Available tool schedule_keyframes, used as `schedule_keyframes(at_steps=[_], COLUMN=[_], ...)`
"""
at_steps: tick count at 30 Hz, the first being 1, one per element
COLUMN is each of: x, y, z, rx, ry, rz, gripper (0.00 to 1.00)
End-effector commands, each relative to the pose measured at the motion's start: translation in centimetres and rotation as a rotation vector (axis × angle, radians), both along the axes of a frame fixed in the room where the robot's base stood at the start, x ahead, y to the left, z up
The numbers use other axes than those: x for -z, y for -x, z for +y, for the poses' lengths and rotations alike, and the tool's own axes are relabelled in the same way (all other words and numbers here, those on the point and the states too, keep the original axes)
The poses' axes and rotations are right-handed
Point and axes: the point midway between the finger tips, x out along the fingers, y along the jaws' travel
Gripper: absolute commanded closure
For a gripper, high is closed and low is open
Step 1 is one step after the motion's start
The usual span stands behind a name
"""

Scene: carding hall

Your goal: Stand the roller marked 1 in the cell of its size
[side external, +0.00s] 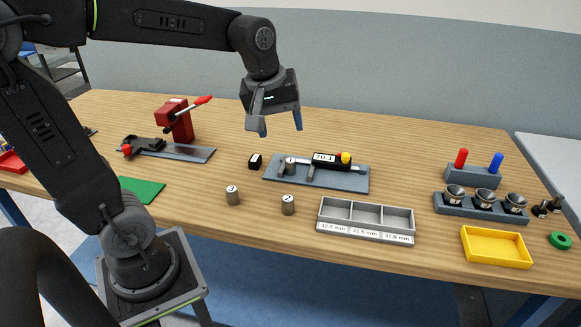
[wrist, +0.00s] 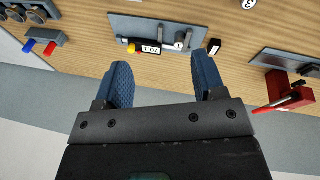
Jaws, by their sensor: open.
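The roller marked 1 (wrist: 178,45), a small metal cylinder, stands at the caliper's jaw end; in the side view the roller (side external: 290,164) is partly hidden by a jaw. I cannot tell whether both jaws touch it. The caliper (side external: 331,161) lies on a grey-blue plate (side external: 345,184), its display reading about 70.1. A grey tray (side external: 366,232) has three empty cells labelled 32.0, 31.5 and 31.0 mm. My gripper (side external: 280,130) is open and empty above and behind the caliper; in the wrist view its fingers (wrist: 162,64) are spread apart.
Two other rollers (side external: 232,195) (side external: 288,204) stand on the wood in front of the plate. A small black block (side external: 255,161) sits left of the plate. A red press (side external: 176,121), cup rack (side external: 481,206), peg block (side external: 473,177) and yellow tray (side external: 496,247) stand farther aside.

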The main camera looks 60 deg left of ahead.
Motion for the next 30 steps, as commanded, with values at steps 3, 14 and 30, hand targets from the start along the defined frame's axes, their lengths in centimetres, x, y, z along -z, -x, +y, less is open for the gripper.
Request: schedule_keyframes(at_steps=[3,14,30], x=[1.3,7.7,15.4], y=[-4.0,-11.2,-11.8], z=[3.7,14.0,15.7], rx=[-0.361,-1.282,-1.443], ry=[0.088,0.237,0.250], rz=[0.062,0.177,0.195], gripper=[0.36,0.36,0.36])
